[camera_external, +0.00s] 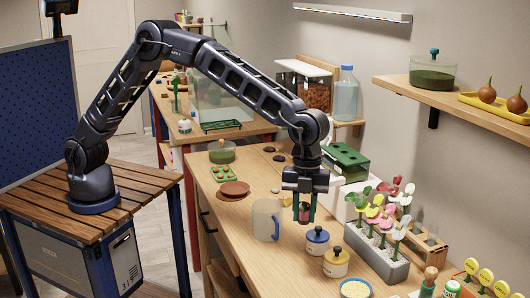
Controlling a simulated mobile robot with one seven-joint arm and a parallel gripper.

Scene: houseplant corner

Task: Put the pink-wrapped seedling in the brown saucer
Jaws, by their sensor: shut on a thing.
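My gripper (304,214) points down above the wooden table, right of the grey mug. Its fingers are shut on a small pink thing, which looks like the pink-wrapped seedling (305,208). Most of it is hidden by the fingers and too small to make out clearly. The brown saucer (234,190) lies flat on the table to the left of my gripper, beyond the mug, and looks empty. My gripper is well apart from the saucer.
A grey mug (266,220) stands between my gripper and the saucer. Blue-lidded (317,242) and yellow (336,262) jars stand close in front of the gripper. A grey block of paddle-shaped plants (375,250) stands right.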

